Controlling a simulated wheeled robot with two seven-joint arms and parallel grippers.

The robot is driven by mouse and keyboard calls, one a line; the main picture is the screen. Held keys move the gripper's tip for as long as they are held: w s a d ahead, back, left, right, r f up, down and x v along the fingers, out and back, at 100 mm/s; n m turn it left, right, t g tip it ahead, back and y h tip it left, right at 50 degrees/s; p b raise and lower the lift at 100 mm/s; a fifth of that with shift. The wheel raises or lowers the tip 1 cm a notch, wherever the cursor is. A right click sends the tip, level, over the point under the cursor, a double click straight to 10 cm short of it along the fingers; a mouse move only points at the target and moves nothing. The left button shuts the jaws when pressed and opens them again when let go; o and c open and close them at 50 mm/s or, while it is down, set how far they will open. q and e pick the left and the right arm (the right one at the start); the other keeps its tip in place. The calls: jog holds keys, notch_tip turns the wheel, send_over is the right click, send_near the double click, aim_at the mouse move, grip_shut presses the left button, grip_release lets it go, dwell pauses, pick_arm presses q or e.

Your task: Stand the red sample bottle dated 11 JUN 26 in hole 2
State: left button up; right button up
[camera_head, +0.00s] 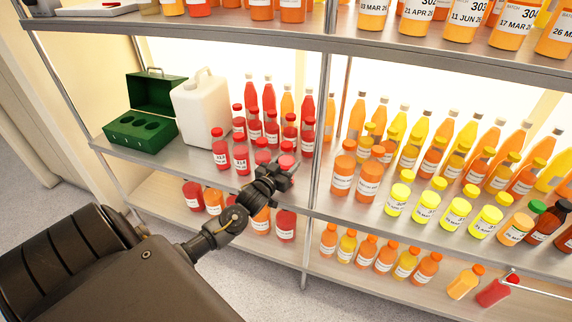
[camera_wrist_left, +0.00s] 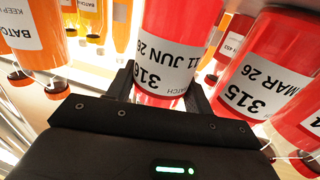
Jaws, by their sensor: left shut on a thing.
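The red sample bottle dated 11 JUN 26 (camera_wrist_left: 182,18), batch 316, is between the fingers of my left gripper (camera_wrist_left: 160,90) in the left wrist view, its label readable upside down. In the head view my left gripper (camera_head: 283,172) is at the middle shelf's front edge, among the red bottles; which bottle is in it is hard to tell there. The green case (camera_head: 117,133) with its lid raised and several holes in its top stands at the left end of the middle shelf. Its hole numbers are too small to read. My right gripper is not in view.
A red bottle marked 315, MAR 26 (camera_wrist_left: 250,85), stands close beside the held one. A white jug (camera_head: 201,108) stands between the case and the red bottles. A shelf post (camera_head: 318,130) rises just right of my gripper. Orange and yellow bottles fill the shelf beyond it.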

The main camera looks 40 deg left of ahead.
pick_arm(q)
jog(key=shift+f, duration=0.3)
